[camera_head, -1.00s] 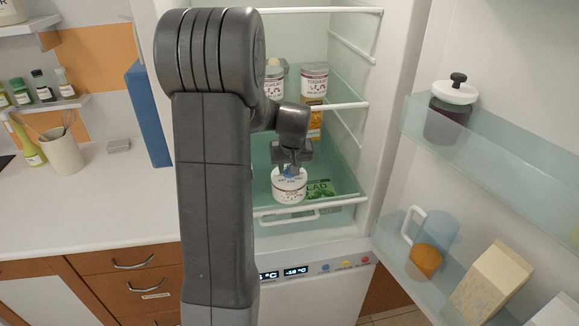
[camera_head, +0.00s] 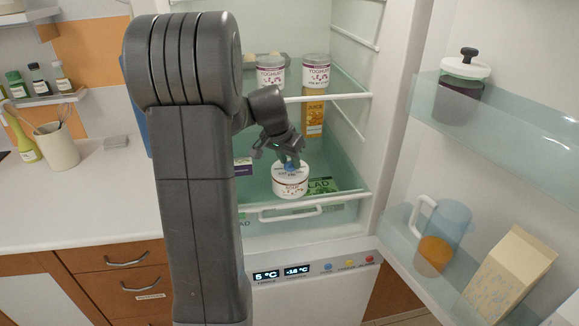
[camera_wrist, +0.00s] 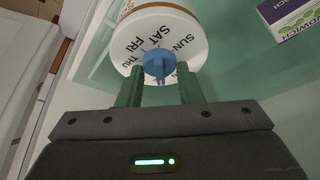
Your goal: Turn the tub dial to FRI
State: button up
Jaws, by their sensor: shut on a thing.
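The tub (camera_head: 290,184) is a white round pot on the fridge's lower glass shelf. It also shows in the wrist view (camera_wrist: 190,20), with SUN, SAT, FRI and THU readable on its white lid. The blue dial (camera_wrist: 158,66) sits on the lid; which day it points to I cannot tell for sure. My gripper (camera_wrist: 159,88) is shut on the dial, with one green finger on each side. In the head view my gripper (camera_head: 287,158) is tilted over the lid and partly covers the dial.
A green salad pack (camera_head: 322,186) lies right of the tub. A sandwich box (camera_wrist: 290,14) is close by in the wrist view. The open fridge door with a jug (camera_head: 447,222) is at right.

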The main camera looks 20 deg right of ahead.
jog(key=m+g+b, duration=0.1)
jog(key=m, duration=0.2)
jog(key=shift+w+m+h+b, duration=0.15)
jog(key=shift+m+h+b, duration=0.15)
jog(key=shift+b, duration=0.1)
jog(key=shift+m+g+b, duration=0.4)
jog(key=shift+m+g, duration=0.3)
jog(key=shift+m, duration=0.8)
jog(key=o, duration=1)
jog(key=shift+c, duration=0.2)
